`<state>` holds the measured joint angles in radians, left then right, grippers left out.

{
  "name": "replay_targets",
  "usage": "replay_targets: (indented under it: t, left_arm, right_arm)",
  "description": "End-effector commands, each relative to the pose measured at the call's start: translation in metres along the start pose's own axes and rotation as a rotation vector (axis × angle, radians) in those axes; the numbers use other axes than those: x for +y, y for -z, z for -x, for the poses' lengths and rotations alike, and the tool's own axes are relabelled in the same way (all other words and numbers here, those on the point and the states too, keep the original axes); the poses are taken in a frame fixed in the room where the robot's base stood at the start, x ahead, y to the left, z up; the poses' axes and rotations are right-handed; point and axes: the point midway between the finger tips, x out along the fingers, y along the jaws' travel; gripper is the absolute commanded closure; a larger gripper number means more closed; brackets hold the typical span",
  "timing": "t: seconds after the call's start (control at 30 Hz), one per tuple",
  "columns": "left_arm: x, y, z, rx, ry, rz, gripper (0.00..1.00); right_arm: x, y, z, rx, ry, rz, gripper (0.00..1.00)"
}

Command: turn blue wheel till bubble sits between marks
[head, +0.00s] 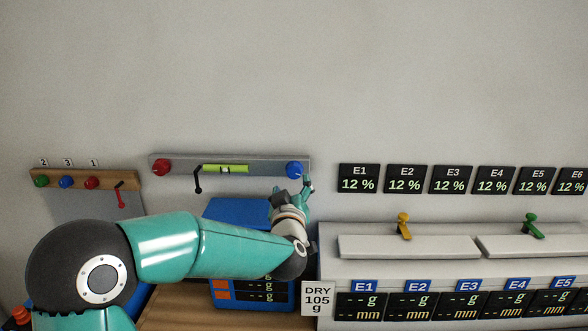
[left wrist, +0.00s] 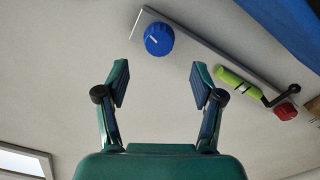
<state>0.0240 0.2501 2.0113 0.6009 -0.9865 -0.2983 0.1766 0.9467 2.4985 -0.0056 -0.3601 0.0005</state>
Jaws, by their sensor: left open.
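The blue wheel (head: 294,169) is on the right end of a grey wall bar (head: 273,164). It also shows in the left wrist view (left wrist: 159,39), with a white pointer line on it. The green bubble level (head: 226,169) sits mid-bar; the bubble's place between the marks is too small to tell. My left gripper (head: 308,183) is just below and right of the blue wheel in the head view. In the left wrist view the gripper (left wrist: 159,85) is open and empty, with the wheel beyond the fingertips and apart from them. My right gripper is not in view.
A red wheel (head: 161,167) and a black lever (head: 198,182) share the bar. A blue scale (head: 238,211) stands below, partly behind my arm. A board with coloured knobs (head: 91,183) is at left. White trays (head: 408,246) and displays are at right.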

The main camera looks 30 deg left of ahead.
Motion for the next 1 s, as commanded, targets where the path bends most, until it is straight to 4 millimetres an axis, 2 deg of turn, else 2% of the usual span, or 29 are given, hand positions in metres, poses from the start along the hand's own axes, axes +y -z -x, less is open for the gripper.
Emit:
replay_targets:
  t: [0.1, 0.33, 0.5, 0.8, 1.0]
  left_arm:
    - [0.002, 0.002, -0.027, -0.001, 0.001, -0.002, 0.33]
    - [0.002, 0.001, -0.061, 0.0, 0.0, -0.001, 0.33]
    - [0.002, 0.0, -0.071, -0.001, -0.003, -0.001, 0.33]
    - [0.002, -0.001, -0.073, -0.001, -0.003, 0.0, 0.33]
    - [0.002, -0.001, -0.073, -0.001, -0.003, 0.0, 0.66]
  right_arm:
    - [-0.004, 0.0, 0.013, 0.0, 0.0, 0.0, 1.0]
    - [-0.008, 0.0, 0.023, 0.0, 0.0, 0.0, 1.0]
    - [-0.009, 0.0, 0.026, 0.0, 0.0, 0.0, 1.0]
    - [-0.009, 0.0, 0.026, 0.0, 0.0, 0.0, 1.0]
    - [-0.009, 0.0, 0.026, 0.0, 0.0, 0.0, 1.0]
